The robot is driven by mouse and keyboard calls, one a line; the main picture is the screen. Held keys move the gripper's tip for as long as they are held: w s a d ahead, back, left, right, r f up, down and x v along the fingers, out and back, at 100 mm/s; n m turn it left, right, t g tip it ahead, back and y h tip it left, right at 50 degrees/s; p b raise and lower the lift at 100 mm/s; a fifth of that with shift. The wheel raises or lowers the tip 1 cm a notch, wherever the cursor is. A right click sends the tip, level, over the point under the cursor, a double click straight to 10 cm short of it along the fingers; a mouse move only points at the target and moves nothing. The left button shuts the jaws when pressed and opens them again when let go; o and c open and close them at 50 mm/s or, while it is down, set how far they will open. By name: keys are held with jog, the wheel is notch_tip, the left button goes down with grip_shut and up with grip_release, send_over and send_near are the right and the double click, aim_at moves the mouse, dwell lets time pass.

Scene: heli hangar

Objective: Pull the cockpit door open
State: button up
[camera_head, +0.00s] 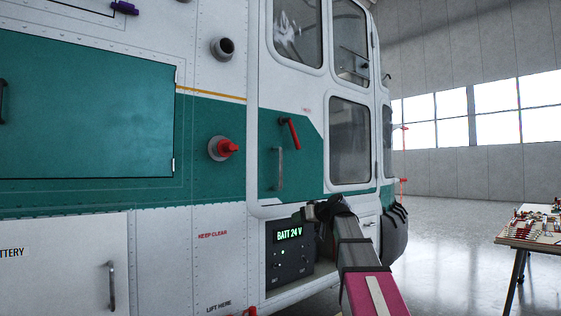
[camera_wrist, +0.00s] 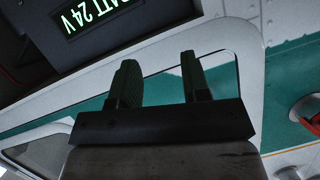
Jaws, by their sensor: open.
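The cockpit door (camera_head: 312,152) is white and green with windows, on the helicopter's side. It looks shut in its frame. A red lever (camera_head: 290,133) sits tilted on its green panel. A grey upright grab bar (camera_head: 280,168) is just below and left of the lever. My gripper (camera_head: 318,209) is at the door's lower edge in the head view, below and right of the bar, its fingers hard to make out there. In the wrist view my gripper (camera_wrist: 159,68) is open with nothing between its two dark fingers; the lever and bar are not clearly seen there.
A panel reading "BATT 24 V" (camera_head: 290,248) is below the door; it also shows at the wrist view's top left (camera_wrist: 90,20). A red plug (camera_head: 227,148) sticks out left of the door. A cluttered table (camera_head: 521,243) stands far right. Open floor (camera_head: 452,250) lies between.

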jog(key=s+r+n+t+y, duration=0.1)
jog(key=s+r+n+y, duration=0.1)
jog(key=r, duration=0.9)
jog(key=s+r+n+t+y, duration=0.1)
jog(key=r+y, duration=0.1)
jog(key=r, duration=1)
jog(key=x, duration=1)
jog(key=shift+f, duration=0.15)
jog(key=shift+a, duration=0.1)
grip_shut()
